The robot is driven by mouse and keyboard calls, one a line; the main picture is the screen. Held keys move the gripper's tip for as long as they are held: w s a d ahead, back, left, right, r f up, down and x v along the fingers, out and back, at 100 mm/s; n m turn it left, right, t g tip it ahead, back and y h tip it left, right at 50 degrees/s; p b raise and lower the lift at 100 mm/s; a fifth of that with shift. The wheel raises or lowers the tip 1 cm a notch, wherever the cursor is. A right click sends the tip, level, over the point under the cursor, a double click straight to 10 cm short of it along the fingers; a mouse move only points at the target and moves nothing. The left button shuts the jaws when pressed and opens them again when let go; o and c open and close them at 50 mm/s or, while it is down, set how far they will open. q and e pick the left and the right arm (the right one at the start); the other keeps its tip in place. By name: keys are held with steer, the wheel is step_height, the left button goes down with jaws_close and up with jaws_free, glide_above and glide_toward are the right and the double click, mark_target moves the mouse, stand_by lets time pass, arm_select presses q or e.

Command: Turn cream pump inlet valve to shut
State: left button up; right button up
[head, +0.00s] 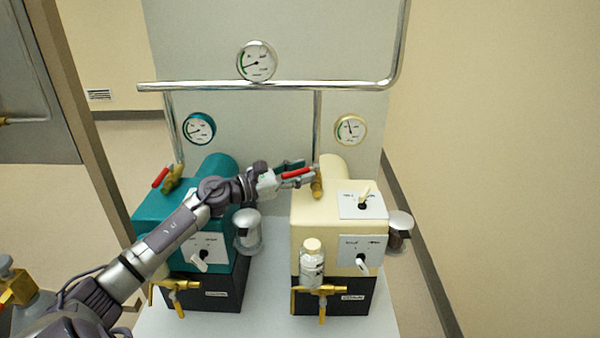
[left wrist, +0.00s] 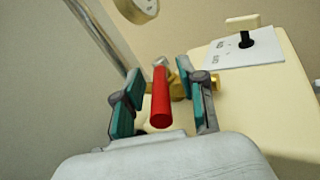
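The cream pump (head: 337,215) stands right of centre in the head view. Its inlet valve (head: 317,186) is a brass body under the vertical steel pipe. The valve's red lever (head: 297,173) points left, across the pipe's line; it also shows in the left wrist view (left wrist: 160,104). My left gripper (head: 290,171) is at this lever. In the left wrist view its teal-padded fingers stand open on both sides of the red lever, with a gap visible on each side. The brass valve body (left wrist: 181,85) is beyond the fingertips. My right gripper is not in view.
The teal pump (head: 152,207) stands to the left under my left arm, with its own red lever (head: 160,178). Gauges and steel pipes (head: 270,86) are behind.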

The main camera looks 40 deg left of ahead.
arm_select(q)
steer(key=shift+s+a, duration=0.2)
steer(key=shift+s, duration=0.25)
steer(key=v, duration=0.6)
steer(key=shift+s, duration=0.25)
steer(key=shift+a, duration=0.15)
